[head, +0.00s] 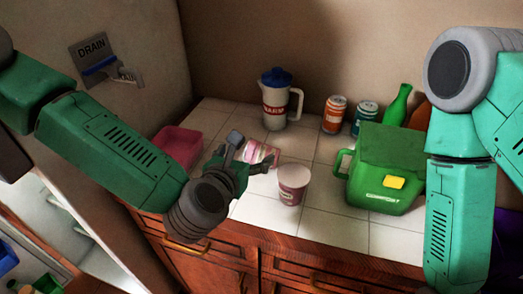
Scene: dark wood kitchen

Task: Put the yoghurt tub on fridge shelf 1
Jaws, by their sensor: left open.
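My left gripper (252,151) is open over the counter, its fingers on either side of a small pink-and-white container (261,153). The fingers partly hide this container, and I cannot tell whether they touch it. A maroon-and-white cup-shaped tub (292,185) stands upright just right of the gripper, apart from it. I cannot tell for sure which of the two is the yoghurt tub. White fridge-like shelving (62,222) shows at the lower left; its shelf numbers cannot be read. My right arm is at the right edge, its gripper out of view.
A pink bin (178,146) stands left of the gripper. Behind are a white jug with blue lid (276,100), an orange can (335,114), a blue-green can (365,117) and a green bottle (397,106). A green box-like container (385,168) stands right. The counter's front-right tiles are clear.

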